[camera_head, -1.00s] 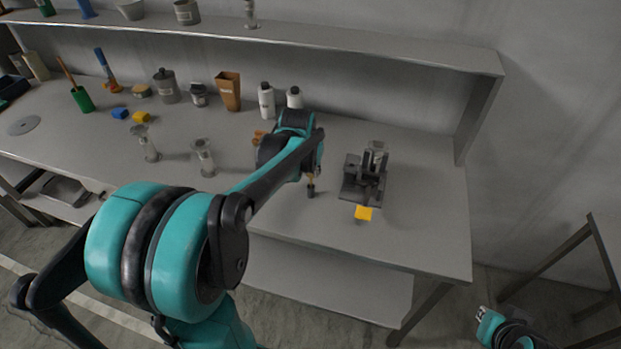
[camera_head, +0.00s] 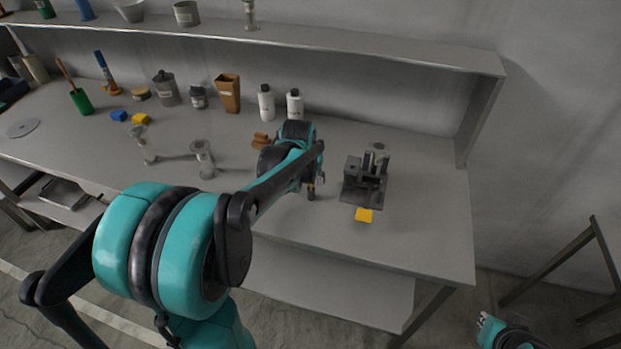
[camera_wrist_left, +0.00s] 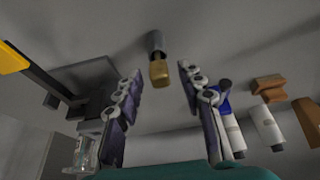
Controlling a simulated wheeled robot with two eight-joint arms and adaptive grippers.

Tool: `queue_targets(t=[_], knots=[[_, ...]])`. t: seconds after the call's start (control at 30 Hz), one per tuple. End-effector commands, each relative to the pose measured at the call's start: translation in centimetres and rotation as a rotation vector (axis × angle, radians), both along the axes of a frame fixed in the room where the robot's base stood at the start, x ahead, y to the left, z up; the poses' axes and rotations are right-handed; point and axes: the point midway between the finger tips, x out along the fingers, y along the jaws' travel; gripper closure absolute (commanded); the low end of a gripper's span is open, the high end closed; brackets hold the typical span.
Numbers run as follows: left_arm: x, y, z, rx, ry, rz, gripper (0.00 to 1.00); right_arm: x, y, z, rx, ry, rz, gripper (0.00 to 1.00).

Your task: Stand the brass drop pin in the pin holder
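The brass drop pin (camera_wrist_left: 159,72) shows in the left wrist view as a short brass piece at the end of a small grey cylinder (camera_wrist_left: 156,42). I cannot tell whether that cylinder is the holder or part of the pin. In the head view the dark cylinder (camera_head: 311,194) stands upright on the bench, left of a grey fixture (camera_head: 364,190); the brass is mostly hidden by my arm. My left gripper (camera_wrist_left: 161,72) is open, its fingers on either side of the brass with gaps. My right gripper (camera_head: 482,322) is low at the right, off the bench, too small to read.
White bottles (camera_head: 266,103) and a brown container (camera_head: 229,93) stand behind my left arm. Glass pieces (camera_head: 203,160) stand to the left. A shelf (camera_head: 350,53) runs above the back. The bench right of the fixture is clear.

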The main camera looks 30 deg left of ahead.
Motion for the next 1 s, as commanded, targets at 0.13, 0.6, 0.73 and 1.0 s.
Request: queue_targets(t=[0.13,0.6,0.73,1.0], knots=[[-0.8,-0.2,2.1,0.000,0.000,0.000,0.61,0.0,0.0,1.1,0.000,0.000,0.000,1.00],[-4.1,-1.0,10.5,0.000,0.000,0.001,0.61,0.0,0.0,4.2,0.000,0.000,0.000,1.00],[-4.8,-1.6,11.2,0.001,-0.005,-0.005,0.61,0.0,0.0,4.4,0.000,0.000,0.000,1.00],[-11.1,-9.1,11.1,0.021,-0.100,-0.113,0.61,0.0,0.0,4.4,0.000,0.000,0.000,1.00]])
